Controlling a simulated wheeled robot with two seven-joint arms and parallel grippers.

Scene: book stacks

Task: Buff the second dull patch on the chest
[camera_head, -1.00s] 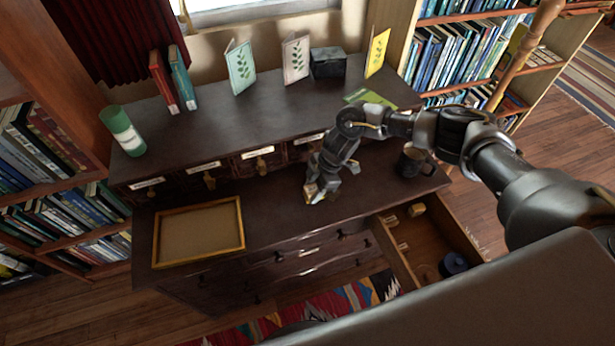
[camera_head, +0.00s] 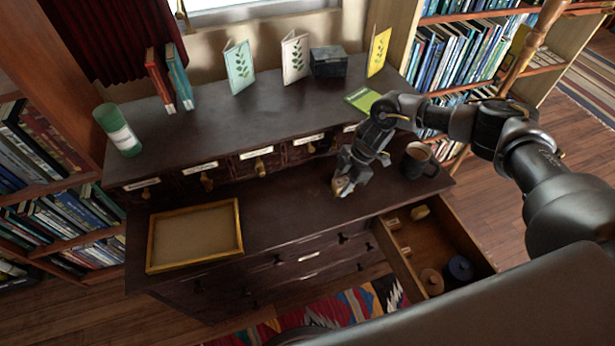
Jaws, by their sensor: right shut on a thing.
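The dark wood chest (camera_head: 285,217) has a lower top, a raised back shelf with small labelled drawers, and larger drawers in front. My right gripper (camera_head: 345,184) points down at the lower top, right of its middle. It is shut on a small tan thing (camera_head: 342,189), mostly hidden by the fingers; I cannot tell what it is. The thing is at or just above the surface. No dull patch can be told apart on the top, though part is hidden under my gripper. My left gripper is not in view.
A dark mug (camera_head: 418,161) stands just right of my gripper. A wood-framed tray (camera_head: 195,236) lies at left. An open drawer (camera_head: 405,262) at right holds round tins and small blocks. Cards, a box (camera_head: 328,62), books and a green cylinder (camera_head: 117,130) stand on the shelf.

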